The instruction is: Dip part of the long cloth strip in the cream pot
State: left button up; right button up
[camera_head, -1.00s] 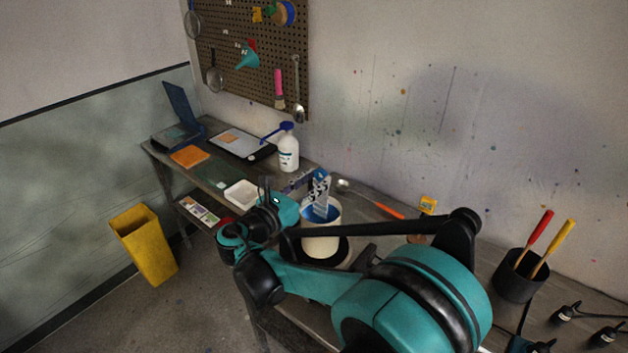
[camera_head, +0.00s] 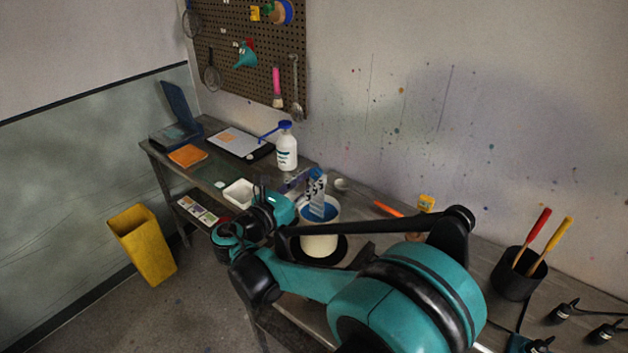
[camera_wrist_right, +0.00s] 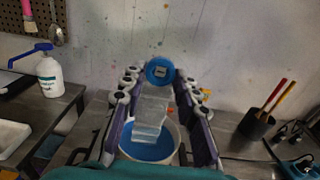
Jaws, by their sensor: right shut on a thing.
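The cream pot (camera_head: 320,240) stands on a black round base on the bench, with blue liquid inside. The pale patterned cloth strip (camera_head: 316,190) hangs upright over its mouth. In the right wrist view the strip (camera_wrist_right: 152,112) hangs below a blue round piece between the fingers, and its lower end overlaps the blue liquid in the cream pot (camera_wrist_right: 172,132). I cannot tell how deep the end reaches. My right gripper (camera_head: 300,182) is shut on the strip's top, above the pot; it also shows in the wrist view (camera_wrist_right: 160,80). My left gripper is out of view.
A black cup (camera_head: 513,278) with red and yellow handled tools stands at right. An orange-handled tool (camera_head: 388,209) lies behind my arm. A yellow bin (camera_head: 143,245) is on the floor.

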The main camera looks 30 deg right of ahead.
jog(key=shift+a, duration=0.1)
dwell(2.1)
notch_tip(320, 180, up, 7)
jog(key=d+p, duration=0.1)
jog(key=p, duration=0.4)
jog(key=shift+s+d, duration=0.3)
dwell(1.3)
jog(key=shift+r+p, duration=0.15)
jog(key=shift+p, duration=0.15)
dwell(2.7)
